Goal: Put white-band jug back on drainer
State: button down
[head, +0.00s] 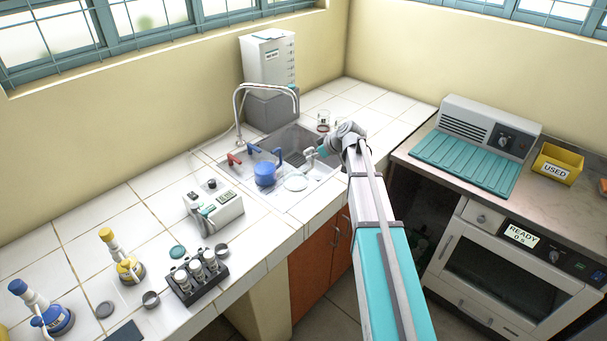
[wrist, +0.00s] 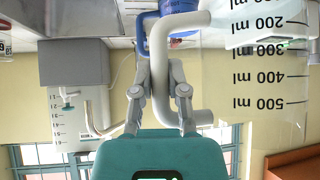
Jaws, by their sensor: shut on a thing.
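My gripper (head: 322,152) is over the right side of the sink. In the wrist view, the gripper (wrist: 160,75) is shut on the pale grey handle (wrist: 195,117) of a clear jug. The jug (wrist: 275,85) has black graduations that read upside down in this view; part of it is cut off by the frame. I cannot make out a white band on it. In the head view the clear body is hard to tell from the sink. A teal ribbed mat (head: 466,162) lies on the right counter; I cannot tell whether it is the drainer.
A grey device (head: 213,210) and tube rack (head: 199,278) stand left. A yellow bin (head: 557,165) is right.

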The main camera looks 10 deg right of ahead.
jog(key=w+a+f+b, duration=0.1)
jog(key=w+f+b, duration=0.2)
jog(key=f+b, duration=0.1)
jog(key=shift+w+a+f, duration=0.25)
jog(key=shift+a+f, duration=0.05)
jog(key=shift+f, duration=0.1)
jog(key=shift+f, duration=0.1)
jog(key=shift+w+a+f+b, duration=0.1)
jog(key=shift+w+f+b, duration=0.1)
jog(key=shift+f+b, duration=0.8)
jog(key=shift+w+a+f+b, duration=0.1)
jog(key=shift+w+f+b, duration=0.05)
jog(key=shift+f+b, duration=0.85)
jog(key=c, duration=0.7)
grip_release()
jog(key=shift+o, duration=0.2)
jog(key=shift+r, duration=0.1)
